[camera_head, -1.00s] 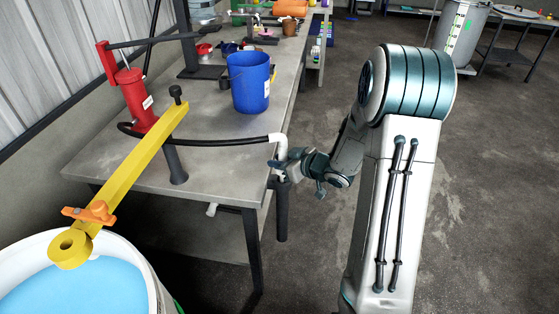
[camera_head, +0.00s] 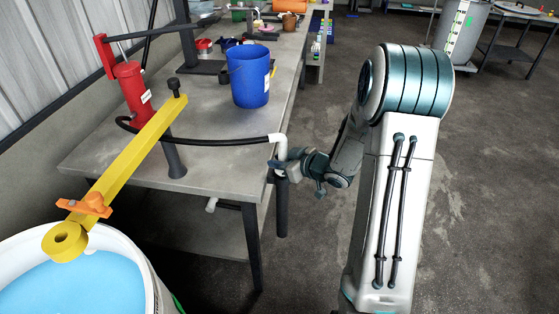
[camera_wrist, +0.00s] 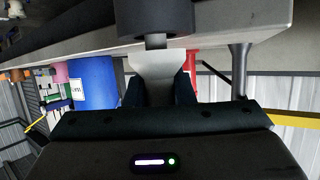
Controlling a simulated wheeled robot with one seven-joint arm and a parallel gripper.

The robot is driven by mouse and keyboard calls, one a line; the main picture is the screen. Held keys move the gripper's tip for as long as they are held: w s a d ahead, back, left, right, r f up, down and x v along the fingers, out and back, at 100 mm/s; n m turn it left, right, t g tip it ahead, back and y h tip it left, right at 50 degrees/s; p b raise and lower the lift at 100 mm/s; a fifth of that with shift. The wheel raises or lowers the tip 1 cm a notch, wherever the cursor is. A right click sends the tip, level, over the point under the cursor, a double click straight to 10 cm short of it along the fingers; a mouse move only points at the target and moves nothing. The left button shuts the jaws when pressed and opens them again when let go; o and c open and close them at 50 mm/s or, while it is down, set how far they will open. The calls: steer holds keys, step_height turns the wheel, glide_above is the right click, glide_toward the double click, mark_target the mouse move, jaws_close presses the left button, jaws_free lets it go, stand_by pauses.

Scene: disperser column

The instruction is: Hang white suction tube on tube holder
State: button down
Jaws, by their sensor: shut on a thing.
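The white suction tube (camera_head: 281,147) is a bent white pipe at the end of a black hose (camera_head: 205,141), just off the table's right edge. My gripper (camera_head: 279,165) is shut on it below the bend. In the wrist view my gripper (camera_wrist: 160,88) has its dark fingers on either side of a pale flat piece (camera_wrist: 152,64), with a dark cylinder above it. A yellow arm (camera_head: 125,155) reaches from the table to over a white barrel (camera_head: 135,262). It carries an orange clamp (camera_head: 87,205) and ends in a ring. I cannot tell which part is the tube holder.
A red pump (camera_head: 135,92) stands at the table's left, with the hose passing near its base. A blue bucket (camera_head: 248,78) stands on the grey table (camera_head: 215,175). The barrel holds blue liquid. The floor right of the table is open.

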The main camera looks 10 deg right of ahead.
steer(key=shift+f+b, duration=0.3)
steer(key=shift+f, duration=0.2)
steer(key=c, duration=1.1)
jaws_free()
steer(key=shift+c, duration=0.2)
steer(key=p+v, duration=0.1)
steer(key=v, duration=1.3)
steer(key=shift+w, duration=0.1)
